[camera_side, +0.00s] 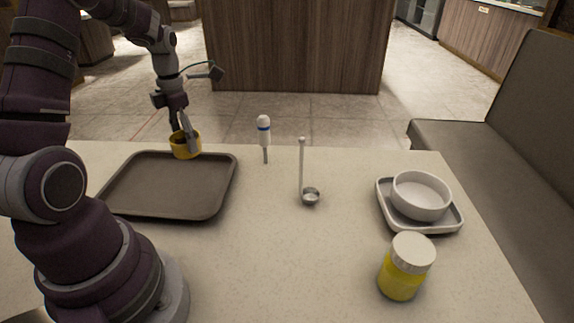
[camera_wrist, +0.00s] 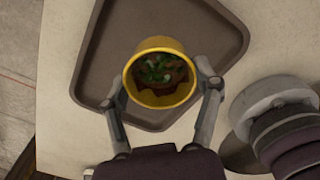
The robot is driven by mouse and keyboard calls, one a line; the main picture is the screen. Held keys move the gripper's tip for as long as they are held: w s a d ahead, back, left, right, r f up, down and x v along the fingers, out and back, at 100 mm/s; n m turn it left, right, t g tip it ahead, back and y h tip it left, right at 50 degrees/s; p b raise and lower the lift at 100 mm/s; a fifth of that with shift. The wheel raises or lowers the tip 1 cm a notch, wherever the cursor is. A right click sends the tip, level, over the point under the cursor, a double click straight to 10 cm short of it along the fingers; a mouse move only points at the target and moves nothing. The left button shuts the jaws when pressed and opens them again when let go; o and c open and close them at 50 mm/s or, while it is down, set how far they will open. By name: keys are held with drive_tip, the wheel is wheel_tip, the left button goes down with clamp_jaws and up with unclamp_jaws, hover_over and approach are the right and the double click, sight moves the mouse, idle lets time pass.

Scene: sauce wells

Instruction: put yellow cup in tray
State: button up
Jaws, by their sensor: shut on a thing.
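The yellow cup (camera_side: 186,146) is held in my gripper (camera_side: 185,138) above the far edge of the brown tray (camera_side: 190,213) in the side view. In the wrist view the yellow cup (camera_wrist: 161,99) shows a brown filling with green bits, between the two fingers of my gripper (camera_wrist: 160,88). The fingers are shut on the cup's sides. The brown tray (camera_wrist: 112,52) lies beneath it in the wrist view. The tray's surface looks empty. I cannot tell the exact gap between cup and tray.
Further right are a white bowl (camera_side: 420,197) on a small square dish (camera_side: 443,225) and a yellow jar (camera_side: 402,275) with a white lid. The table's front middle is clear.

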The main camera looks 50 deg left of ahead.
sight(152, 184)
drive_tip(key=s+a+n, duration=0.4)
drive_tip(key=s+a, duration=0.2)
drive_tip(key=s, duration=0.1)
drive_tip(key=f, duration=0.8)
drive_tip(key=shift+s+a+f, duration=0.15)
drive_tip(key=shift+s+a, duration=0.05)
drive_tip(key=shift+s, duration=0.2)
drive_tip(key=o, duration=1.2)
drive_tip(key=shift+f, duration=0.1)
drive_tip(key=shift+c, duration=0.2)
